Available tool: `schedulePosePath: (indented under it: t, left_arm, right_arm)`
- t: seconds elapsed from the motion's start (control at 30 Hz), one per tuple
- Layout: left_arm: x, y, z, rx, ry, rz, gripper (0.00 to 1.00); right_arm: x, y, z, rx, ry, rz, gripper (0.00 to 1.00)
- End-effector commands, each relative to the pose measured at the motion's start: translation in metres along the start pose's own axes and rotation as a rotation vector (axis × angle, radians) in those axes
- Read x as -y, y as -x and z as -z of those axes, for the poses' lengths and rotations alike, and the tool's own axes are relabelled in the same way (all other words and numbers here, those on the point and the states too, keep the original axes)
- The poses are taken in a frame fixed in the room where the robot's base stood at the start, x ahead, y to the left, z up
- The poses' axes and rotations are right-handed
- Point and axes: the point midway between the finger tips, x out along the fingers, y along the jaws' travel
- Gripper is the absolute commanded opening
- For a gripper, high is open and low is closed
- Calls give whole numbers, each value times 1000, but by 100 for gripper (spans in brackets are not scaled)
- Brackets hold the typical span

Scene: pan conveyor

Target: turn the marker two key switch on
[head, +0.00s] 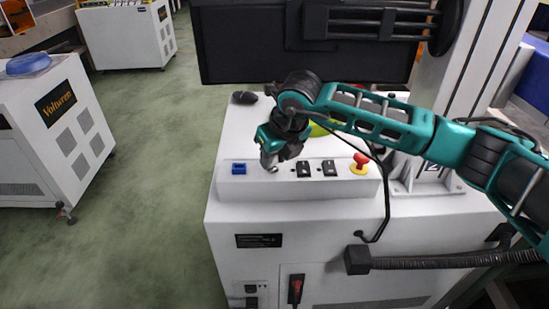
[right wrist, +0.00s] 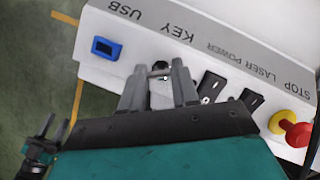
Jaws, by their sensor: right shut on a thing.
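The marker's white control panel (head: 340,187) stands at the centre of the head view. Its key switch (right wrist: 160,67) shows in the right wrist view under the printed word KEY, between the blue USB port (right wrist: 106,48) and the black rocker switches. My right gripper (head: 270,164) points down at the key position on the panel. In the right wrist view its two fingers (right wrist: 160,82) are on either side of the key and shut on it. The fingers hide part of the key, and I cannot tell which way it is turned.
To the right of the key are two black rocker switches (head: 316,168) and a red emergency stop button (head: 361,160) on a yellow base. A dark monitor (head: 245,50) hangs behind the panel. A white cabinet (head: 50,130) stands at the left, with open green floor between.

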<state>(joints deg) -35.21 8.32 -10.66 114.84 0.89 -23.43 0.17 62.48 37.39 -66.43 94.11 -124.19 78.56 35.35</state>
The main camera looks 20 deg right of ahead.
Motion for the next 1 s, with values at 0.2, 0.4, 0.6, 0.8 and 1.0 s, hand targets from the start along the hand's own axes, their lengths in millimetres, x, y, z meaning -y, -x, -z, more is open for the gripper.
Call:
schedulePosePath:
  t: [0.2, 0.4, 0.6, 0.8, 1.0]
  left_arm:
    - [-4, -6, -2, -6, 3, -11, 43]
    - [-9, -8, 0, -9, 3, -23, 43]
    - [-10, -10, 2, -15, 2, -26, 43]
    - [-9, -11, 2, -16, -2, -26, 43]
    - [-8, -11, 3, -16, -3, -26, 43]
  right_arm:
    - [-2, -2, 0, 0, -162, 68, 0]
    - [-2, -1, 0, -1, -274, 114, 0]
    - [-2, 0, 0, -2, -340, 141, 0]
    - [-2, 0, 0, -2, -368, 153, 0]
    - [-2, 0, 0, -3, -373, 155, 0]
